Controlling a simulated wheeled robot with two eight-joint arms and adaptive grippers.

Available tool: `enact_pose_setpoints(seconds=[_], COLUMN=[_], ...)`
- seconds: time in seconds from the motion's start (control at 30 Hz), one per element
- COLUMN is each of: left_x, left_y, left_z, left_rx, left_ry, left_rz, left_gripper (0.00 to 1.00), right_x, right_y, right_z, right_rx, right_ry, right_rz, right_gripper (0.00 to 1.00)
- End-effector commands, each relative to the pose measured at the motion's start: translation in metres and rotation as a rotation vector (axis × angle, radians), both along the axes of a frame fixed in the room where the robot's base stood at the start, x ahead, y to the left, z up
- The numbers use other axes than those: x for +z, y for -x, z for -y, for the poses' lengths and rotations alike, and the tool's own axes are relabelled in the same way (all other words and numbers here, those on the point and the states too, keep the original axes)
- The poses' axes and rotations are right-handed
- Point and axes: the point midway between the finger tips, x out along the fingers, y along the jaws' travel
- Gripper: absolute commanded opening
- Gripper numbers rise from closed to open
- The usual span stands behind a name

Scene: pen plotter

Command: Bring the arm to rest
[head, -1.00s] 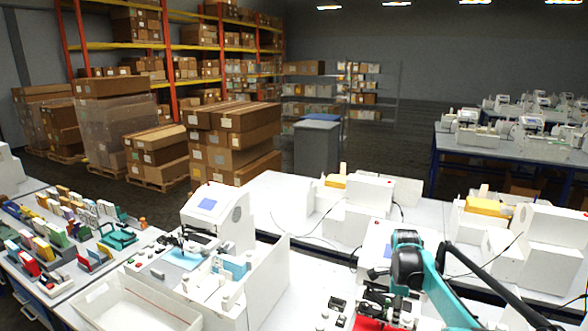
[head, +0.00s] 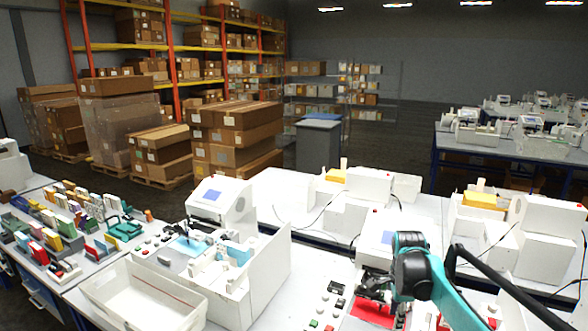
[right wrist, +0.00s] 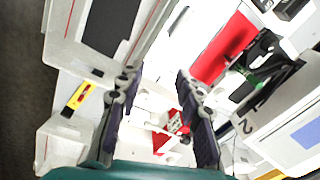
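My right arm, teal with a black joint, comes in from the lower right of the head view, over a white machine with a red sheet (head: 368,314). In the right wrist view my right gripper (right wrist: 157,76) shows two dark fingers spread apart, with nothing between them. The red sheet also shows there (right wrist: 222,50), beyond the fingers and apart from them. A white pen plotter (head: 225,204) with a blue screen and a light-blue sheet (head: 188,247) stands left of the arm in the head view. My left gripper is not in view.
An empty white tray (head: 140,293) lies at the front left. A table of coloured small parts (head: 60,225) is at the far left. More white machines (head: 372,187) stand behind the arm. A yellow item (right wrist: 78,96) shows in the right wrist view.

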Motion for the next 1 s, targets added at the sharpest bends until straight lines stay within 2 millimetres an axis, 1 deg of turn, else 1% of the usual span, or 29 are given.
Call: enact_pose_setpoints(seconds=[0.03,0.17,0.27,0.37,0.4,0.47,0.5,0.57,0.6,0.7,0.8,0.9,1.0], left_x=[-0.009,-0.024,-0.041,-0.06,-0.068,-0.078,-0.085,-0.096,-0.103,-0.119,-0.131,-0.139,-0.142], left_y=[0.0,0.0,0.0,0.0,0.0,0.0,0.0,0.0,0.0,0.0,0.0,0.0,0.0], left_z=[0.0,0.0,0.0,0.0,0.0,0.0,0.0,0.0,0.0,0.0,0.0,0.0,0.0], left_rx=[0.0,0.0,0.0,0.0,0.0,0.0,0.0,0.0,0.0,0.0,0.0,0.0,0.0], left_ry=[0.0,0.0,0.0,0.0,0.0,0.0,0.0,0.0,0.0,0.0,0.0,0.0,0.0], left_rz=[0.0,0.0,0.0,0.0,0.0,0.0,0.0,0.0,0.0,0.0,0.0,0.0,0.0], left_gripper=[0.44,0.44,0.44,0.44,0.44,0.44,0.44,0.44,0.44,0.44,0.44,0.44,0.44], right_x=[-0.002,-0.002,-0.006,-0.016,-0.021,-0.031,-0.039,-0.052,-0.062,-0.089,-0.113,-0.131,-0.14], right_y=[0.008,0.032,0.06,0.093,0.107,0.127,0.14,0.16,0.173,0.202,0.224,0.239,0.246], right_z=[-0.005,-0.018,-0.031,-0.046,-0.051,-0.059,-0.064,-0.071,-0.076,-0.085,-0.092,-0.096,-0.098], right_rx=[0.048,0.214,0.391,0.597,0.679,0.803,0.883,1.003,1.083,1.267,1.417,1.52,1.58], right_ry=[0.005,0.025,0.056,0.103,0.126,0.162,0.188,0.232,0.264,0.347,0.426,0.487,0.525], right_rz=[0.013,0.055,0.102,0.153,0.174,0.202,0.222,0.249,0.266,0.303,0.33,0.344,0.352], right_gripper=[0.36,0.36,0.36,0.36,0.36,0.36,0.36,0.36,0.36,0.36,0.36,0.36,0.36])
